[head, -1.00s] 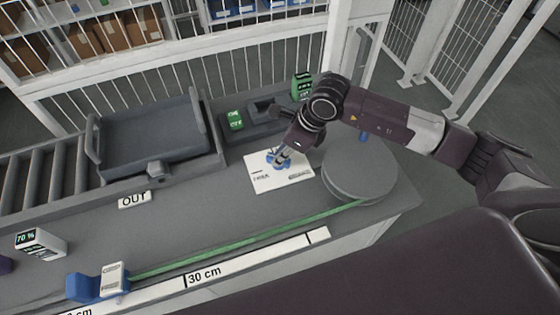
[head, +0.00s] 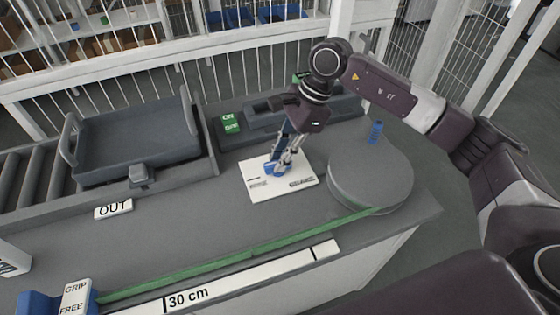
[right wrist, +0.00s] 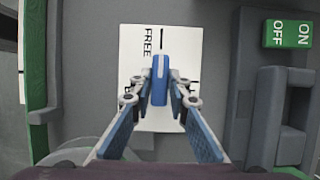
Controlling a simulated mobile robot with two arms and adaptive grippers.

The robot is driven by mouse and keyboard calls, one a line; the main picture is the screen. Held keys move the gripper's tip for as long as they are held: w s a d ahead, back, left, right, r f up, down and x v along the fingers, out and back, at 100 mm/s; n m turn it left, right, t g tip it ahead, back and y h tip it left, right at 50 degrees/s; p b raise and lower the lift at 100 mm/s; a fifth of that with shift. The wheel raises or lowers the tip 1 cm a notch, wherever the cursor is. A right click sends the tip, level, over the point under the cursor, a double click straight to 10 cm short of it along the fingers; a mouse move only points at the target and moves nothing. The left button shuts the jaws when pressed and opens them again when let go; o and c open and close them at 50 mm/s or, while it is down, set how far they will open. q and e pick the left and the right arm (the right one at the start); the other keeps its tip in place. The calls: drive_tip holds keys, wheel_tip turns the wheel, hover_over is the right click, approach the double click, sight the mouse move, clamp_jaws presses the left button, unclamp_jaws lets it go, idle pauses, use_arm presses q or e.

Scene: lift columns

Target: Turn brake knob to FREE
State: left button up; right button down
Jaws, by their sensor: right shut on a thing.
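The blue brake knob (head: 277,168) stands on a white label plate (head: 257,193) on the grey bench. My right gripper (head: 283,160) comes down on it from above and is shut on it. In the right wrist view the knob (right wrist: 160,85) sits between the two blue-padded fingers (right wrist: 160,78). Its white stripe points up the picture, close to the upper dark mark beside the word FREE (right wrist: 148,42). Another dark mark is at the right of the plate. The second label is too small to read surely. My left gripper is not in view.
A grey drum (head: 370,180) with a blue peg (head: 376,132) stands right of the plate. A green strap (head: 240,255) runs from it to a blue block with a GRIP/FREE tag (head: 75,297). A green ON/OFF switch (head: 229,123) and grey tray (head: 130,140) are behind.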

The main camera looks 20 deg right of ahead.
drive_tip(key=shift+r, duration=0.1)
idle(0.4)
drive_tip(key=c, duration=1.8)
unclamp_jaws()
drive_tip(key=shift+c, duration=0.2)
drive_tip(key=shift+d, duration=0.1)
drive_tip(key=v, duration=1.2)
